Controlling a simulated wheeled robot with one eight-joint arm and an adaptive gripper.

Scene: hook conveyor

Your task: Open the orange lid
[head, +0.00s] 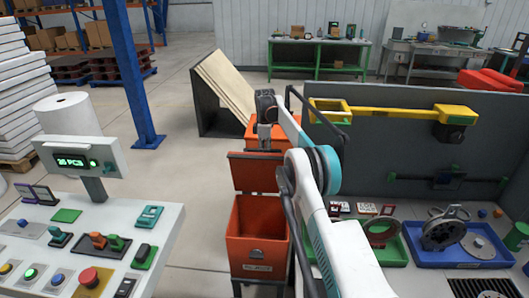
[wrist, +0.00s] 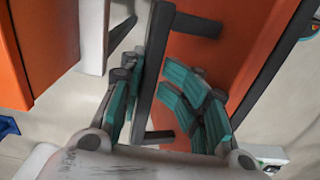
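The orange lid (head: 255,173) stands raised, roughly upright, at the back of an orange bin (head: 246,250) in the head view. The bin's top is uncovered and its front carries a small label. My gripper (head: 265,143) is just beyond the lid's upper edge, pointing down. In the wrist view, my gripper's teal-padded fingers (wrist: 155,105) lie on either side of a dark grey bar handle (wrist: 152,75) beside a large orange panel (wrist: 240,60). The fingers look spread, with a gap on the right side of the bar. Firm contact is not visible.
Another orange box (head: 280,138) stands behind my gripper. A white control console (head: 100,240) is at the left. Open floor (head: 190,180) lies left of the bin.

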